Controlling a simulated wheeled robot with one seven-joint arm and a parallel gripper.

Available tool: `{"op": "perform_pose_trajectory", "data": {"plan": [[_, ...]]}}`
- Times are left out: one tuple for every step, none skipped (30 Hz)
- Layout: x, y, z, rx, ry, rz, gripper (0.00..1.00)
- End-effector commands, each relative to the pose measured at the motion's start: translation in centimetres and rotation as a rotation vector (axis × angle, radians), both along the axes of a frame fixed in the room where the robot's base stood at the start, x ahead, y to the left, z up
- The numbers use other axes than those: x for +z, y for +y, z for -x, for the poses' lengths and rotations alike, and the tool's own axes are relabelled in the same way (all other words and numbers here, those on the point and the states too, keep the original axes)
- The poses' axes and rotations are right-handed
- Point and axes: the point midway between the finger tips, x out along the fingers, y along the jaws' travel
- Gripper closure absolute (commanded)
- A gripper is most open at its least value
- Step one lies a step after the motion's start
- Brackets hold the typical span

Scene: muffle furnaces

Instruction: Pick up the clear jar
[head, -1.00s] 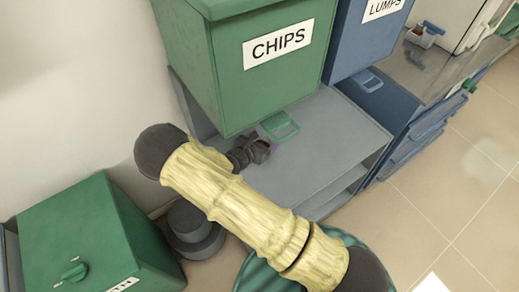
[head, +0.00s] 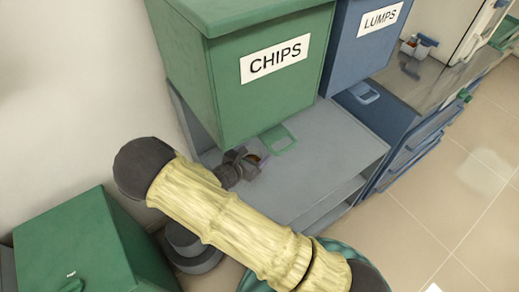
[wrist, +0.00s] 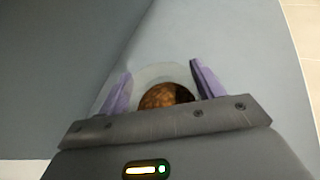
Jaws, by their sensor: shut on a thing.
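The clear jar (wrist: 180,73) shows in the wrist view as a pale see-through ring with brown, lumpy contents in its middle. The two purple fingers of my gripper (wrist: 158,86) stand on either side of the jar and are shut on it. In the head view my gripper (head: 243,164) is a small dark shape over the grey shelf top, just in front of the CHIPS bin. A brownish bit of the jar's contents shows there between the fingers. The jar's lower part is hidden, and I cannot tell whether it touches the shelf.
The green CHIPS bin (head: 265,103) stands close behind my gripper, with a green handle loop (head: 278,141) at its foot. A blue LUMPS bin (head: 352,50) stands to its right. A green box (head: 110,245) is at lower left. The grey shelf top (head: 325,150) is bare to the right.

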Motion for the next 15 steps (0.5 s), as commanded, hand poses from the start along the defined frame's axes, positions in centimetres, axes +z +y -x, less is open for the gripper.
{"op": "perform_pose_trajectory", "data": {"plan": [[0.0,0.9,1.1,0.004,0.0,-0.001,0.65],[0.0,1.4,1.8,0.005,0.002,-0.001,0.65],[0.0,2.0,2.7,0.005,0.0,-0.001,0.65],[0.0,2.5,3.4,0.005,0.0,-0.001,0.65],[0.0,2.9,4.2,0.005,0.001,-0.002,0.65],[0.0,3.6,5.1,0.006,0.0,-0.002,0.65],[0.0,4.0,5.8,0.006,0.0,-0.002,0.65],[0.0,4.5,6.5,0.005,0.001,-0.002,0.65],[0.0,5.0,7.3,0.004,0.0,-0.001,0.65],[0.0,5.5,7.9,0.005,0.0,-0.002,0.65],[0.0,5.8,8.5,0.005,0.0,-0.002,0.65],[0.0,6.2,9.1,0.002,-0.001,-0.002,0.65],[0.0,6.5,9.6,0.004,-0.001,-0.001,0.65],[0.0,6.8,10.0,0.002,0.0,-0.002,0.65],[0.0,7.1,10.4,0.002,0.0,-0.002,0.65]]}}
